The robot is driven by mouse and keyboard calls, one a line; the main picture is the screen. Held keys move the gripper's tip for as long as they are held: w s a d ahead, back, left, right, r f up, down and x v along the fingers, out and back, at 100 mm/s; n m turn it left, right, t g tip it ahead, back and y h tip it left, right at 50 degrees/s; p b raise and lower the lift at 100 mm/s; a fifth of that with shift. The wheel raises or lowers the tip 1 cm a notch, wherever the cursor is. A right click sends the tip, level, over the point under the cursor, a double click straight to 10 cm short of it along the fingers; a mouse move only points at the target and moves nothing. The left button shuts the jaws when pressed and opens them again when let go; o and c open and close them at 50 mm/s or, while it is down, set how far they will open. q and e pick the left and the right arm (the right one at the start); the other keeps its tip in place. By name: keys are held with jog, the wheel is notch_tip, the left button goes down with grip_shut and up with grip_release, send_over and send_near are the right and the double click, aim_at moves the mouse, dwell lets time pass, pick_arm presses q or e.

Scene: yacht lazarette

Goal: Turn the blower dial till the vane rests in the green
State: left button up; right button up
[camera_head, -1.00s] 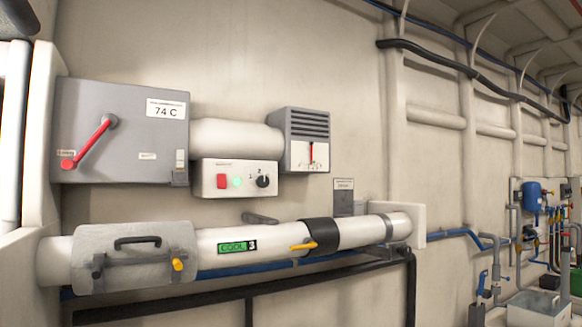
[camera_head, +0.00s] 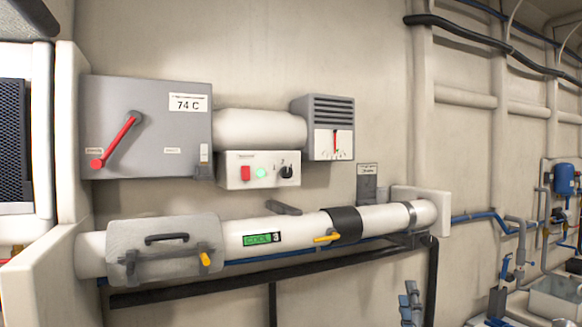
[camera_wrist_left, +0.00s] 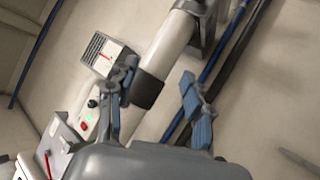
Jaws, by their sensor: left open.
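The blower dial (camera_head: 287,172) is a black knob on the right of a white control box, beside a lit green button and a red switch. Marks 1 and 2 show by it. The vane (camera_head: 335,141) is a red pointer, close to upright, on a white face below a grey louvred vent (camera_head: 328,112). Any green zone is too small to read clearly. My left gripper (camera_head: 410,303) shows at the bottom edge, below and right of the dial. It is open and empty in the left wrist view (camera_wrist_left: 156,78), apart from the dial (camera_wrist_left: 92,103). My right gripper is out of view.
A grey box (camera_head: 150,130) with a red lever reads 74 C. Below, a white pipe (camera_head: 300,228) carries a clamped grey cover, a yellow handle and a green COOL label. Black and blue pipes run under it. The wall between vent and pipe is mostly bare.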

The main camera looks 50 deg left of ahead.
pick_arm(q)
jog(key=s+a+r+n+g+y+p, duration=0.1)
jog(key=s+a+r+n+g+y, duration=0.25)
jog(key=r+n+g, duration=0.4)
jog(key=s+a+r+n+g+y, duration=0.3)
jog(key=s+a+r+n+g, duration=0.15)
jog(key=r+n, duration=0.55)
jog(key=n+g+h+p, duration=0.2)
jog(key=n+h, duration=0.3)
jog(key=n, duration=0.3)
send_near(288, 172)
jog(key=p+x, duration=0.6)
jog(key=x, duration=0.1)
jog(key=shift+a+r, duration=0.15)
jog(key=shift+w+a, duration=0.2)
jog(key=shift+a, duration=0.35)
grip_shut()
